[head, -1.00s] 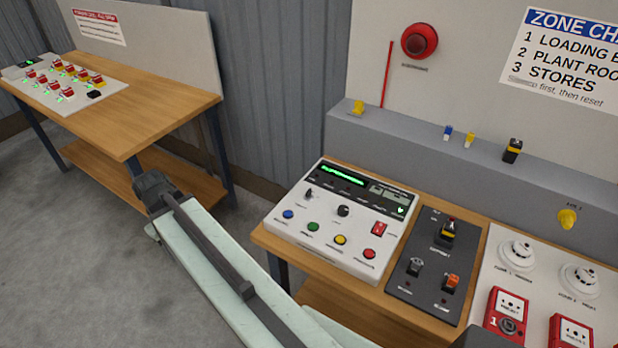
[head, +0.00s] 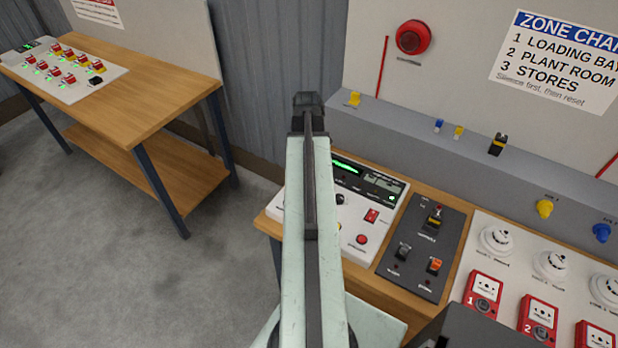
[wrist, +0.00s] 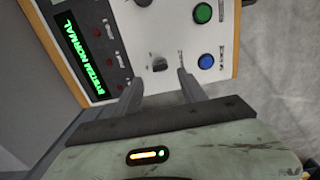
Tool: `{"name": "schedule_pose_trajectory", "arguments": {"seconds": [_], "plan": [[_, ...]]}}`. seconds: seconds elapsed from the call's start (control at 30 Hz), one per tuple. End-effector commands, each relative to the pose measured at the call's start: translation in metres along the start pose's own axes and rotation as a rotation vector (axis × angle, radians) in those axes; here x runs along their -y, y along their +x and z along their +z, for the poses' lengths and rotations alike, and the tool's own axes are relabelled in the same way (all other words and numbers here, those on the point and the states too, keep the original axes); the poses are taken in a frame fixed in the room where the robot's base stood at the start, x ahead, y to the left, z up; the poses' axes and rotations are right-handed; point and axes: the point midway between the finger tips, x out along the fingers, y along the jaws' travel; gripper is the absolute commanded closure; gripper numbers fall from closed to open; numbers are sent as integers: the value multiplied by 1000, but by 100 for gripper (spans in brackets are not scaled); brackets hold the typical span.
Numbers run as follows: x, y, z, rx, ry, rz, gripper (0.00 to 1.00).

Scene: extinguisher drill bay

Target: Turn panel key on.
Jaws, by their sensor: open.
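The white control panel (head: 385,203) sits on the bench, partly hidden behind my raised arm in the head view. In the wrist view, its face (wrist: 180,25) fills the upper middle. A small dark key-like knob (wrist: 159,65) stands on it, beside the blue button. My gripper (wrist: 158,82) is open and empty, with its two fingers either side of the line to this knob. The fingertips appear short of it; contact cannot be told. A second dark knob (wrist: 143,3) is cut by the top edge.
A green display (wrist: 78,50) reads SYSTEM NORMAL. A black switch plate (head: 425,250) and red call points (head: 483,293) lie right of the panel. Another bench (head: 140,110) stands left, with open floor before it.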

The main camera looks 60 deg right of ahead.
Motion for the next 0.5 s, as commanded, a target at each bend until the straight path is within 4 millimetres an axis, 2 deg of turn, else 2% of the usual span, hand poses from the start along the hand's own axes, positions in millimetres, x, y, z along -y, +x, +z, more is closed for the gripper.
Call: {"name": "schedule_pose_trajectory", "arguments": {"seconds": [0.03,0.23,0.37,0.5], "plan": [[0,16,0,0,0,0,51],[0,51,-1,0,0,0,51],[0,63,-1,0,-1,0,51],[0,62,-1,0,-1,0,51]]}}
